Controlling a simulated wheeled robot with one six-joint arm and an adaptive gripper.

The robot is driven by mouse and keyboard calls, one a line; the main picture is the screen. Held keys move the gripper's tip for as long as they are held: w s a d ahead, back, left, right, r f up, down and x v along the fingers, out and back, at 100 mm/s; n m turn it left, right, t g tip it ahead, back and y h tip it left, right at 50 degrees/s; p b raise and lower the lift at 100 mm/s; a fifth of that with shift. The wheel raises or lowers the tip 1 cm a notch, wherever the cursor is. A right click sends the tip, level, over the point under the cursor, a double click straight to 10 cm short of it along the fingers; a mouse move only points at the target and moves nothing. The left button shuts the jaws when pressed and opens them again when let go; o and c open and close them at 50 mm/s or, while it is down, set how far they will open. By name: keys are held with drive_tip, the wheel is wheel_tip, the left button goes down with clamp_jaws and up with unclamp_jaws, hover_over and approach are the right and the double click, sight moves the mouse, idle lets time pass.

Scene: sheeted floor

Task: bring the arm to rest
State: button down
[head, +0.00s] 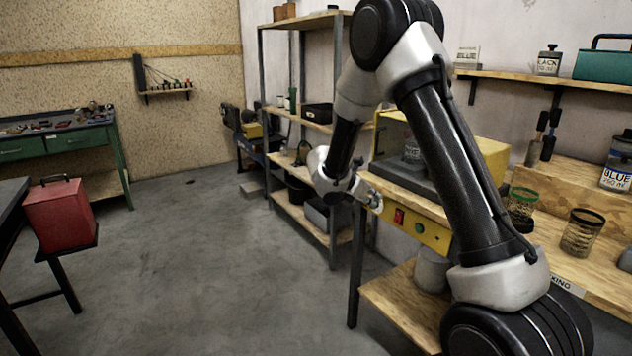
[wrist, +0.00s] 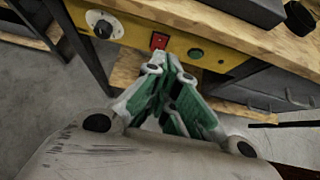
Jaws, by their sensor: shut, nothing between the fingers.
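My arm reaches across the right half of the head view, bent at the elbow. In the head view my gripper (head: 372,200) is small and sits by the front of the wooden workbench. In the wrist view my gripper (wrist: 176,66) is shut with its fingertips together and nothing between them. Its tips are in front of the yellow panel (wrist: 221,57), near a red switch (wrist: 159,41) and a green button (wrist: 195,53). I cannot tell whether the tips touch the panel.
The workbench (head: 590,278) on the right carries glass jars (head: 581,232) and a yellow machine (head: 392,133). A shelf rack (head: 317,20) stands behind my arm. A red box (head: 59,213) sits at the left. The grey floor (head: 200,270) between is clear.

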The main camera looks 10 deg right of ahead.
drive_tip(key=s+d+f+m+g, duration=0.25)
drive_tip(key=s+m, duration=0.25)
drive_tip(key=s, duration=0.3)
drive_tip(key=s+a+r+m+t+y, duration=0.1)
drive_tip(key=s+r+m+y, duration=0.2)
drive_tip(key=s, duration=0.7)
drive_tip(key=s+a+r+m+t+y, duration=0.1)
drive_tip(key=s+r+m+y, duration=0.2)
drive_tip(key=s+r+m, duration=0.5)
drive_tip(key=s+a+r+m+t+y, duration=0.1)
drive_tip(key=s+r+m, duration=0.4)
drive_tip(key=s+r, duration=0.5)
drive_tip(key=s+a+y, duration=0.1)
drive_tip(key=s+y, duration=0.1)
drive_tip(key=shift+s+r+m+y, duration=0.15)
drive_tip(key=shift+r+m+y, duration=0.05)
drive_tip(key=shift+m+y, duration=0.2)
drive_tip(key=shift+a, duration=0.1)
